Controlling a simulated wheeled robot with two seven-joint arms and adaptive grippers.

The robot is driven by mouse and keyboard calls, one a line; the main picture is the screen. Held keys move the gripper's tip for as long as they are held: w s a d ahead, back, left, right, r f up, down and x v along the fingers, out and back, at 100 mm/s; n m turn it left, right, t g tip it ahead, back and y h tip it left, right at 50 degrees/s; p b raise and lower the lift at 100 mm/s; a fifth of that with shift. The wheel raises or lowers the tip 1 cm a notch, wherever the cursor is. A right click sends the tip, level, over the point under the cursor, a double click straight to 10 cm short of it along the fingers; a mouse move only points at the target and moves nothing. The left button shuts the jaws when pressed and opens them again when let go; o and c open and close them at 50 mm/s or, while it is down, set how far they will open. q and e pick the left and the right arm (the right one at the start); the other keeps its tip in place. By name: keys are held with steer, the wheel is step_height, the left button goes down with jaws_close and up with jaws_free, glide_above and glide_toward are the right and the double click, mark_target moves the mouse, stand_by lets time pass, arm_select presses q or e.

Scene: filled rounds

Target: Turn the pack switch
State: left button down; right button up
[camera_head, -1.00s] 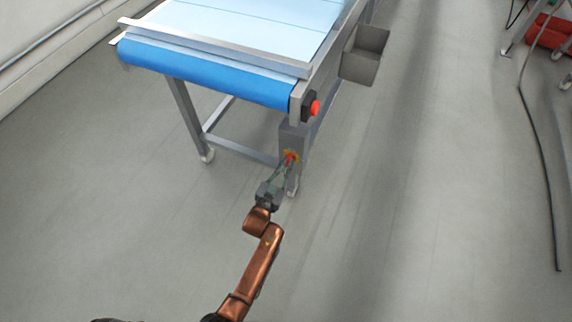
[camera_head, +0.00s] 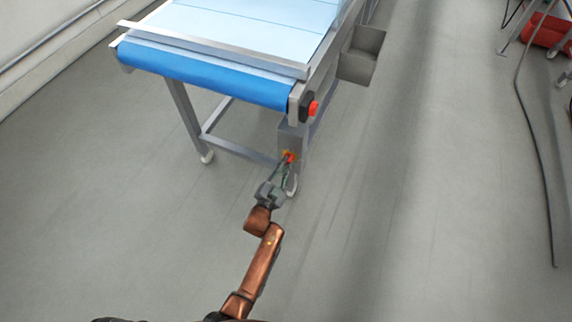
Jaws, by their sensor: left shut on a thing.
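The pack switch (camera_head: 289,155) is a small red handle on a yellow plate. It sits low on a grey box (camera_head: 293,137) at the near right leg of the conveyor table. My left gripper (camera_head: 285,165) reaches up to it from below and is shut on the red handle. The fingers hide part of the switch, and its exact angle is too small to tell. My right gripper is out of view.
A conveyor (camera_head: 215,78) with a blue belt end stands above and behind the switch. A red button (camera_head: 313,108) sticks out at its corner. A grey bin (camera_head: 360,55) hangs on its right side. A dark cable (camera_head: 541,160) lies at right. The floor between is clear.

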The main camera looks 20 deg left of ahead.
arm_select(q)
steer(key=c, duration=2)
jaws_free()
steer(key=shift+s, duration=3.75)
